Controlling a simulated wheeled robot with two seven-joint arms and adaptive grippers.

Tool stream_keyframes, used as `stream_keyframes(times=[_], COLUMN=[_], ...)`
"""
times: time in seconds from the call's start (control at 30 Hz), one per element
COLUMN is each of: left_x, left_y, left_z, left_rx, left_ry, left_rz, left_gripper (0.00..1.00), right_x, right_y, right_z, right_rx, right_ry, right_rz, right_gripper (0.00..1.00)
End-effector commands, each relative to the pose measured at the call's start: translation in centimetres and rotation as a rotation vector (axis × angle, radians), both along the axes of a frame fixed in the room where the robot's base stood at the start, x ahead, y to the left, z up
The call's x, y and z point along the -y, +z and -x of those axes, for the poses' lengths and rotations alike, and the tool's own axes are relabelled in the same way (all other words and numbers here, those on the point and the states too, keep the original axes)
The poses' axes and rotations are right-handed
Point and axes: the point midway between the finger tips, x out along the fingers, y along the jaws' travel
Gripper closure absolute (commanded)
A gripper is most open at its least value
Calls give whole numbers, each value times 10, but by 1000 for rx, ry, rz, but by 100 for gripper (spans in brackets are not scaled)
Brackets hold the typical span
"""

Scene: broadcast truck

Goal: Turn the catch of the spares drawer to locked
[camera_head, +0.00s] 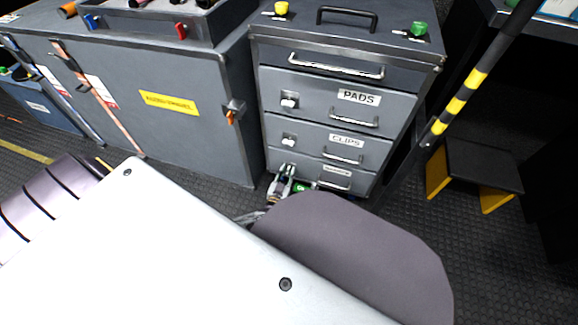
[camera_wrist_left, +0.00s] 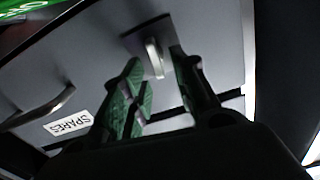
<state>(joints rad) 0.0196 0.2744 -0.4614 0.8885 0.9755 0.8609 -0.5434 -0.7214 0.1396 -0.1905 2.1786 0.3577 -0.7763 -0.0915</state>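The spares drawer is the lowest drawer of the grey cabinet, with its small label (camera_head: 337,171) and handle (camera_head: 334,185) to the right of my left gripper (camera_head: 282,182). In the head view the gripper hides its catch. In the left wrist view the SPARES label (camera_wrist_left: 68,124) appears upside down at left, and the pale catch (camera_wrist_left: 155,58) stands out from its plate on the drawer front. My left gripper's green-padded fingers (camera_wrist_left: 156,66) are open, one on each side of the catch. I cannot tell whether they touch it. My right gripper is not in view.
Above are the CLIPS drawer (camera_head: 310,140) and PADS drawer (camera_head: 325,98), each with its own white catch. A grey cabinet with a yellow label (camera_head: 168,102) stands close on the left. A black-and-yellow pole (camera_head: 461,97) and a step stool (camera_head: 482,166) are on the right.

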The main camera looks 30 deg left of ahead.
Motion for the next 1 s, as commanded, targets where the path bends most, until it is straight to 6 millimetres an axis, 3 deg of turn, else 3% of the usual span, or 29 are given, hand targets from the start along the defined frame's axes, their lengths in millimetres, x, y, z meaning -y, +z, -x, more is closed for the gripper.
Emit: stream_keyframes(times=[0.5, 0.73, 1.0], left_x=[0, 0, 0], left_y=[0, 0, 1], left_z=[-2, -2, -3], left_rx=[0, 0, 2], left_ry=[2, 2, 3], left_rz=[1, 1, -2], left_gripper=[71, 100, 100], right_x=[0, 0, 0], right_y=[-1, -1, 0], right_z=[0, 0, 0], right_rx=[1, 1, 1], right_ry=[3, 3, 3], right_rz=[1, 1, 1], right_gripper=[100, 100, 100])
